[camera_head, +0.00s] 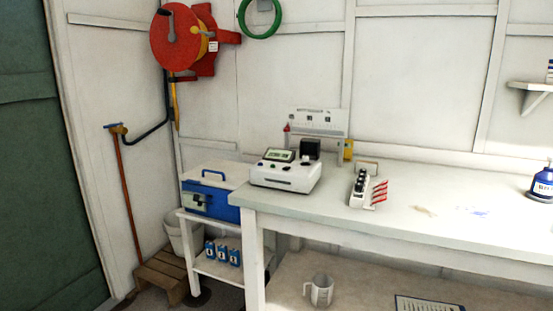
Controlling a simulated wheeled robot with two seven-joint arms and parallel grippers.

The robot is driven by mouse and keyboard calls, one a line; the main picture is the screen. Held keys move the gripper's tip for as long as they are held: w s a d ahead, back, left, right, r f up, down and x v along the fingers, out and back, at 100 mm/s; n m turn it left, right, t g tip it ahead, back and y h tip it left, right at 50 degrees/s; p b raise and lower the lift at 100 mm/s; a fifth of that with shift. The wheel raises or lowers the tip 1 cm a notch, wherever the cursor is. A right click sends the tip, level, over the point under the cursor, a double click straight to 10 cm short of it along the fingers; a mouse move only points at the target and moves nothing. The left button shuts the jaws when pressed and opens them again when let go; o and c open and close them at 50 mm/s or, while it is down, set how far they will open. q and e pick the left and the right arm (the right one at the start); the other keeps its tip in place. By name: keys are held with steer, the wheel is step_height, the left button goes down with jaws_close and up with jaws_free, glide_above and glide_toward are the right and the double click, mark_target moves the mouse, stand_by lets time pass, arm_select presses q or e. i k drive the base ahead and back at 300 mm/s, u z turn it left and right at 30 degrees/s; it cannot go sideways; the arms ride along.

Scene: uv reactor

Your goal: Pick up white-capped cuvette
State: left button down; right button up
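A small white rack (356,200) stands on the white workbench. It holds several dark-topped pieces (361,186) in a row, too small to make out in detail. Several red pieces (379,192) stick out along its right side. I cannot make out a white-capped cuvette for certain. A white bench instrument (287,177) with a small screen (279,155) and a black block (310,149) on top stands left of the rack. Neither of my grippers shows in the head view.
The workbench (450,215) is mostly clear right of the rack, up to a blue bottle (542,186). A blue and white box (212,192) sits on a small stand at the left. A measuring jug (319,290) stands on the lower shelf.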

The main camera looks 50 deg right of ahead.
mark_target(305, 159)
steer(key=i, duration=2.8)
steer(key=z, duration=3)
